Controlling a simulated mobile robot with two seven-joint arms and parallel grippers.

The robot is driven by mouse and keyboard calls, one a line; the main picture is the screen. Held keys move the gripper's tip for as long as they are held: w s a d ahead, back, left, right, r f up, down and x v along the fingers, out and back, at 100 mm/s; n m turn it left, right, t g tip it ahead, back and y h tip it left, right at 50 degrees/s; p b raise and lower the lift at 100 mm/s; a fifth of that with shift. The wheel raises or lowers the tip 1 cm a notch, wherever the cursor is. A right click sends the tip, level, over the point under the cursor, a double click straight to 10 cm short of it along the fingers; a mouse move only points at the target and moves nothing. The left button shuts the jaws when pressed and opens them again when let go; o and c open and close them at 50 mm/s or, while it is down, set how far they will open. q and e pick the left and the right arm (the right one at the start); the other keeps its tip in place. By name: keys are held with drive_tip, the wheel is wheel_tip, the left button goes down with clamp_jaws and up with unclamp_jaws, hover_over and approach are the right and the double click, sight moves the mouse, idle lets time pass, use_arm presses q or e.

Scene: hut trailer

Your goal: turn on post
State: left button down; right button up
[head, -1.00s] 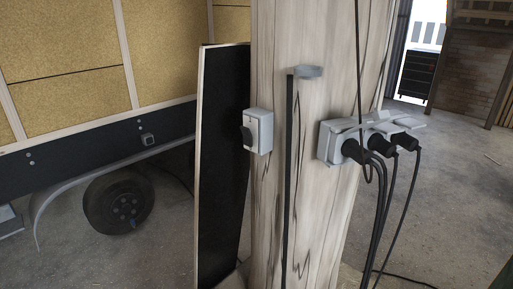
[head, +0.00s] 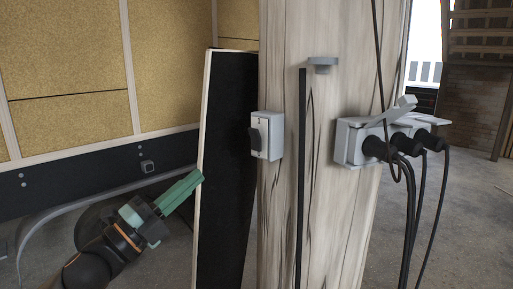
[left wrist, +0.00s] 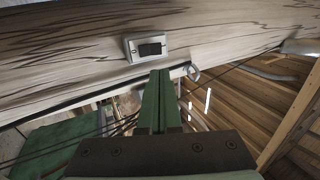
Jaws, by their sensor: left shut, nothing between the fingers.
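The wooden post (head: 332,200) stands upright in the middle of the head view. A grey switch box (head: 270,137) with a dark knob (head: 256,138) is mounted on its left side. In the left wrist view the switch (left wrist: 149,47) sits on the post (left wrist: 60,62), just beyond the fingertips. My left gripper (head: 200,174) is shut and empty, with its green fingers pointing up and right, left of and below the switch in the head view. It also shows in the left wrist view (left wrist: 160,74). It appears apart from the switch. My right gripper is not in view.
A grey socket box (head: 350,143) with several plugged-in black cables is on the post's right face. A black board (head: 228,170) leans just left of the post, near my left gripper. A trailer with tan panels (head: 180,60) stands behind on the left.

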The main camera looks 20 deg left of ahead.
use_arm(q)
drive_tip(key=shift+d+r, duration=0.1)
drive_tip(key=shift+r, duration=0.05)
drive_tip(key=p, duration=0.3)
approach(250, 129)
drive_tip(key=x, duration=0.5)
drive_tip(key=shift+p+x, duration=0.35)
drive_tip(key=shift+x, duration=0.55)
